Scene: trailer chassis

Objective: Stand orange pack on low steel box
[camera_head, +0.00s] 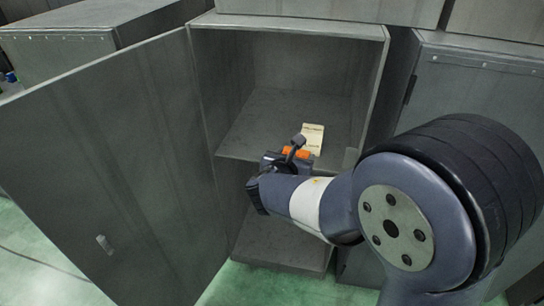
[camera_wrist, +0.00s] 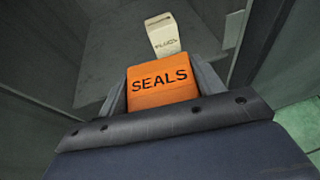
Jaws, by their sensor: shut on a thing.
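My gripper (camera_head: 288,156) is shut on the orange pack (camera_head: 302,154), held at the front of an open grey steel cabinet (camera_head: 200,100). In the wrist view the pack (camera_wrist: 160,91) sits between the two fingers, its black word SEALS facing the camera. My gripper hides much of the pack in the head view. A grey steel box (camera_head: 60,50) stands at the upper left. I cannot tell which steel body is the low steel box.
A cream pack (camera_head: 313,136) stands on the cabinet's shelf (camera_head: 265,125), just beyond the orange pack; it also shows in the wrist view (camera_wrist: 163,40). The cabinet door (camera_head: 100,170) is swung open to the left. The shelf's left part is bare.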

